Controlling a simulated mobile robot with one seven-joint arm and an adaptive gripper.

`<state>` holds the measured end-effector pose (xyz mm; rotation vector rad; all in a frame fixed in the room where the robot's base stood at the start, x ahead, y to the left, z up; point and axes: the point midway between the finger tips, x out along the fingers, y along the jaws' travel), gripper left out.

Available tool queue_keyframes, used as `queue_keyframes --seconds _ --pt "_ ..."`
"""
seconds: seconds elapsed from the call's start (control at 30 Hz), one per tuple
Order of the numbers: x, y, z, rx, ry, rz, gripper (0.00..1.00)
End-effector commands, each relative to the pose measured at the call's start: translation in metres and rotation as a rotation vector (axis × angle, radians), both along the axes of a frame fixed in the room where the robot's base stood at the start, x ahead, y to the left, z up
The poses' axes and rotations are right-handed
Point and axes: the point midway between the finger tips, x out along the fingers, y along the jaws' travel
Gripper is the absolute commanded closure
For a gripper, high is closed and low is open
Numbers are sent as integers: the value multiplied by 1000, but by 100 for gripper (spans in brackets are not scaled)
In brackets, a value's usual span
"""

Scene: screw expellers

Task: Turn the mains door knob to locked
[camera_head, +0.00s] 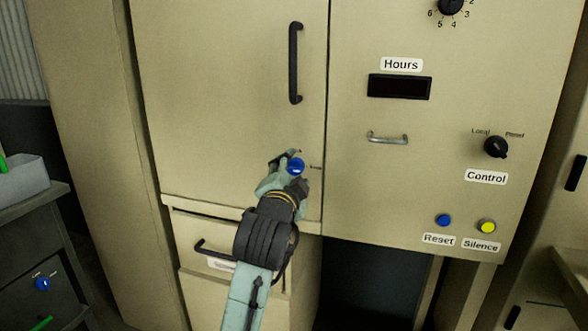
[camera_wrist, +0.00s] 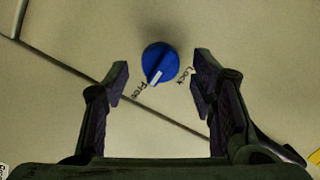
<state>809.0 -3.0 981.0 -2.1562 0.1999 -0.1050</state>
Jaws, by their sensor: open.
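The mains door knob is a round blue knob with a white pointer line, seen in the head view (camera_head: 296,166) and the wrist view (camera_wrist: 160,62). It sits low on the right side of a beige cabinet door (camera_head: 225,100). In the wrist view its pointer aims down-left at the "Free" label (camera_wrist: 140,92); the "Lock" label (camera_wrist: 185,78) is to its lower right. My gripper (camera_head: 289,172) is open at the door, also seen in the wrist view (camera_wrist: 160,73). Its fingertips stand on either side of the knob with visible gaps; I cannot tell the depth between them.
A black vertical handle (camera_head: 296,63) is on the door above the knob. The right panel has a small metal handle (camera_head: 387,138), a Control knob (camera_head: 496,147), and blue (camera_head: 443,220) and yellow (camera_head: 487,226) buttons. A drawer handle (camera_head: 213,249) is below left.

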Motion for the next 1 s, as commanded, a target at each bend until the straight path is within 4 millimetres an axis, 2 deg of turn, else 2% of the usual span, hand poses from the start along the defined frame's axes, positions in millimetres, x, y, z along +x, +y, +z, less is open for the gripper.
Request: queue_keyframes --seconds 0.13,0.4,1.0 --pt "7 -1 0 0 0 1 48" --pt "8 -1 0 0 -1 1 50" --pt "8 -1 0 0 -1 1 90"
